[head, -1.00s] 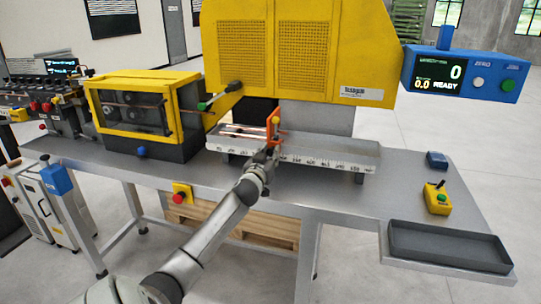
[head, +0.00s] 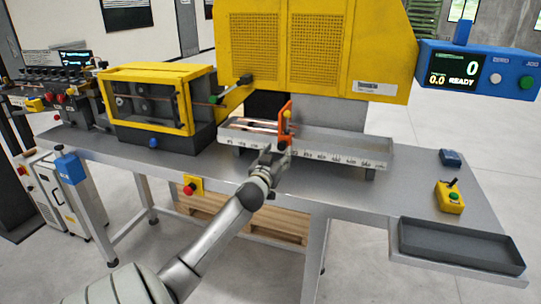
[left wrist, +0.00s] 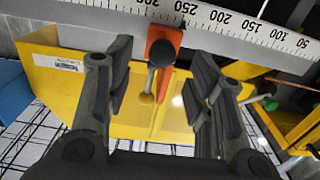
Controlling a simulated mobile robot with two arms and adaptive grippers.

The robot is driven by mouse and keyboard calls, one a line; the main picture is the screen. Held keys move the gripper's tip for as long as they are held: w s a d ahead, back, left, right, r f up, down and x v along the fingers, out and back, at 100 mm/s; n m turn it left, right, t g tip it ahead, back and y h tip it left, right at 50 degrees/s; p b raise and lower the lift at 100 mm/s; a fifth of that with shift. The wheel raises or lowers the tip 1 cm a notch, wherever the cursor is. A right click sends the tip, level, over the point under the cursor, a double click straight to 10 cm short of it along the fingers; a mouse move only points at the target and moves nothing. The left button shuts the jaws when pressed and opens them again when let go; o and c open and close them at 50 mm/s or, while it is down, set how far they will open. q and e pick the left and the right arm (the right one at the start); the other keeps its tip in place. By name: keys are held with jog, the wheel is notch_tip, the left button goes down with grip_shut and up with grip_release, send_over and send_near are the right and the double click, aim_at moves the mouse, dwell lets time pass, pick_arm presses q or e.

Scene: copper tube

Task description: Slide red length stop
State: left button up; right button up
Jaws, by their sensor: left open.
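The red-orange length stop (head: 285,128) stands upright on the long grey measuring tray (head: 345,150), left of its middle. It has a small yellow knob near its top. My left gripper (head: 277,152) is at the front of the tray, just below the stop. In the left wrist view, the stop (left wrist: 166,42) lies ahead between the open fingers of my left gripper (left wrist: 163,88), with gaps at both sides. A grey rounded lever end (left wrist: 162,53) shows on the stop. The stop's foot is partly hidden by the gripper in the head view. My right gripper is out of view.
The white number scale (left wrist: 235,22) runs along the tray's front. The yellow machine (head: 320,50) rises behind. A blue display box (head: 475,70) hangs at right. A green-button box (head: 450,195) and dark bin (head: 460,245) sit at the bench's right. Bench before the tray's right half is clear.

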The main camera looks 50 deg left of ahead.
pick_arm(q)
jog(key=v, duration=0.7)
jog(key=shift+s+d, duration=0.1)
